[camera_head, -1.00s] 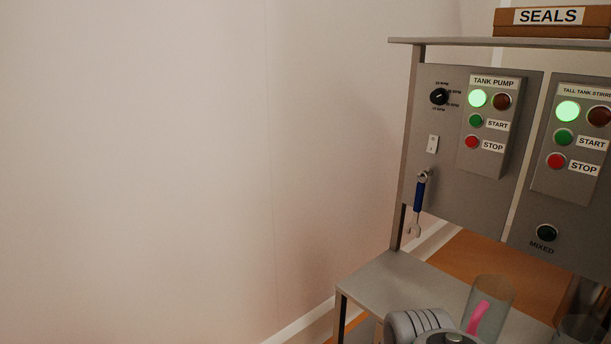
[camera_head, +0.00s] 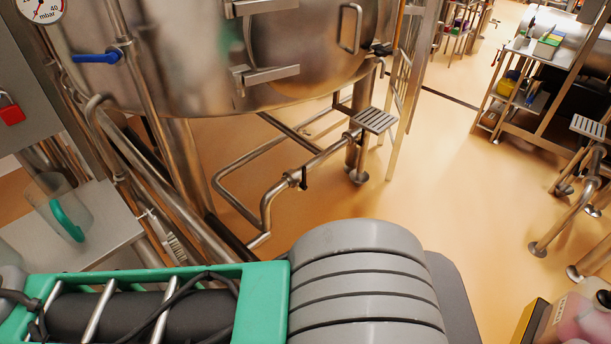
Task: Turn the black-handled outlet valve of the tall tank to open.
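A large steel tank (camera_head: 190,60) fills the upper left and middle; its top is cut off, and I see no label saying whether it is the tall tank. A pipe (camera_head: 270,195) runs low beneath it, with a small dark handle (camera_head: 304,180) on a fitting, seemingly a black valve handle pointing down. Another small dark part (camera_head: 381,48) sits at the tank's lower right edge. A blue-handled valve (camera_head: 97,57) is on the pipework at the upper left. My gripper is not in view.
A small step plate (camera_head: 375,120) and a ladder stand right of the tank. Orange floor (camera_head: 440,180) is clear at centre right.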

